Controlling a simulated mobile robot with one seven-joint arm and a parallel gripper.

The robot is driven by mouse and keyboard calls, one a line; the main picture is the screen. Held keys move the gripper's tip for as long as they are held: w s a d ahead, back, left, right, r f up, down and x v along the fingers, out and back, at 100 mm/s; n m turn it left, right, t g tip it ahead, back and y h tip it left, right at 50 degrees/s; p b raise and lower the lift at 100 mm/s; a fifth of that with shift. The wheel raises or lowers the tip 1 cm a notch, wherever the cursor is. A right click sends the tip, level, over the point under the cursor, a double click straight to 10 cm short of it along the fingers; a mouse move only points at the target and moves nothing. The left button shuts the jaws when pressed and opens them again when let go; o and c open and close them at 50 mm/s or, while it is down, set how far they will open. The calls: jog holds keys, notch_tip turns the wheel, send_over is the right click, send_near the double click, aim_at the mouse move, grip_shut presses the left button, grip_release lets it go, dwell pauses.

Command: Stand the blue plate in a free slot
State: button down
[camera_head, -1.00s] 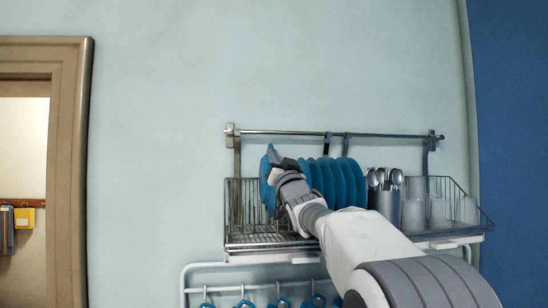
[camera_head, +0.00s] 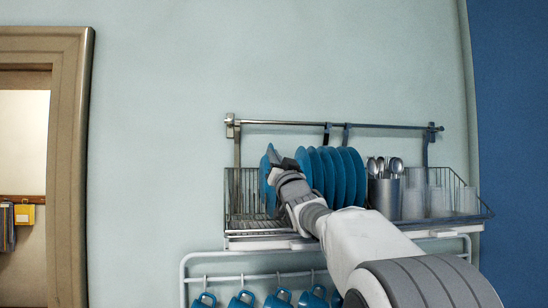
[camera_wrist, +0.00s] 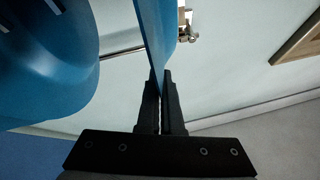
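The blue plate (camera_head: 266,179) stands on edge at the left part of the wire dish rack (camera_head: 245,232). In the wrist view the blue plate (camera_wrist: 156,35) is seen edge-on between the two dark fingers. My gripper (camera_wrist: 161,80) is shut on its edge. In the head view my gripper (camera_head: 278,166) is just left of a row of several other blue plates (camera_head: 340,176), which stand upright in the rack. Whether the plate's lower edge rests in a slot is hidden by my gripper and the wires.
A metal holder with spoons (camera_head: 384,195) and clear glasses (camera_head: 438,200) stand at the rack's right. Blue mugs (camera_head: 242,300) hang from a rail below. A metal bar (camera_head: 290,122) runs along the wall above. The rack's far left looks free.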

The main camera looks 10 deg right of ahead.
jog(key=shift+f+b, duration=0.25)
jog(key=shift+b, duration=0.15)
jog(key=c, duration=1.5)
grip_release()
jog(key=shift+c, duration=0.2)
jog(key=o, duration=0.5)
jog(key=shift+o, duration=0.2)
jog(key=shift+f, duration=0.25)
jog(key=b+v, duration=0.6)
jog(key=v, duration=1.1)
jog(key=shift+s, duration=0.2)
